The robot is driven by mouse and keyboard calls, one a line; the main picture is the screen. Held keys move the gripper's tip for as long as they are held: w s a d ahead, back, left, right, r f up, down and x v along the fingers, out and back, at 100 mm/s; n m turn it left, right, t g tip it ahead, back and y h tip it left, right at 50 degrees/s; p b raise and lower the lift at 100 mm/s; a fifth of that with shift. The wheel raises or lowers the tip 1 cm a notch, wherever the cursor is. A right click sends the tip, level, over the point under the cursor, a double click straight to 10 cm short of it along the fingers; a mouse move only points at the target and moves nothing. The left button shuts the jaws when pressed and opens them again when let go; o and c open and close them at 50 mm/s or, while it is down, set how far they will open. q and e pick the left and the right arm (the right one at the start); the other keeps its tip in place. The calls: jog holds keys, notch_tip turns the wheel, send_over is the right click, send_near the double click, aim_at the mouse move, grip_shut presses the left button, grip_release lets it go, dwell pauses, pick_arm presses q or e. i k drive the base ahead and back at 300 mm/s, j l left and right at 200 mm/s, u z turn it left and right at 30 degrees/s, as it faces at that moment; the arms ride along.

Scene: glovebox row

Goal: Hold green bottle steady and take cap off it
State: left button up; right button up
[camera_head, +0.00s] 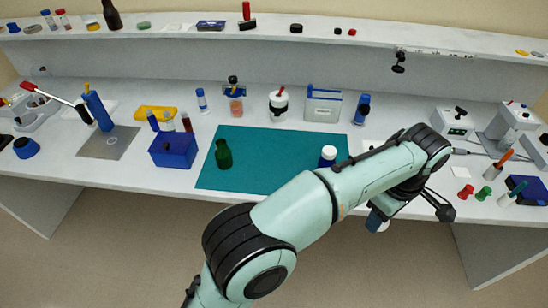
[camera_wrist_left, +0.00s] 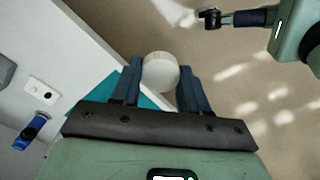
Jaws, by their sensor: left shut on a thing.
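The green bottle (camera_head: 223,155) stands upright on the left part of the teal mat (camera_head: 270,178); its neck shows dark green with no white cap on it. My left gripper (camera_head: 377,222) is in front of the table's front edge, to the right of and well apart from the bottle. In the left wrist view my left gripper (camera_wrist_left: 160,85) has its blue fingers on either side of a round white cap-like piece (camera_wrist_left: 160,70) and is shut on it. Part of what seems to be my right arm's end (camera_wrist_left: 210,18) shows at the top right there; its jaws are unclear.
A blue bottle with a white cap (camera_head: 328,155) stands at the mat's right, close behind my left arm. A blue box (camera_head: 173,150) stands left of the mat. Red and green small pieces (camera_head: 483,193) lie at the right. The mat's middle is clear.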

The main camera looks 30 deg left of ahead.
aim_at(224, 156)
jog(key=i+j+z, duration=0.1)
jog(key=j, duration=0.25)
jog(key=i+j+z, duration=0.15)
jog(key=j, duration=0.25)
jog(key=i+j, duration=0.1)
jog(key=j, duration=0.2)
jog(key=i+j, duration=0.15)
jog(key=j, duration=0.15)
jog(key=i+j, duration=0.1)
jog(key=j, duration=0.2)
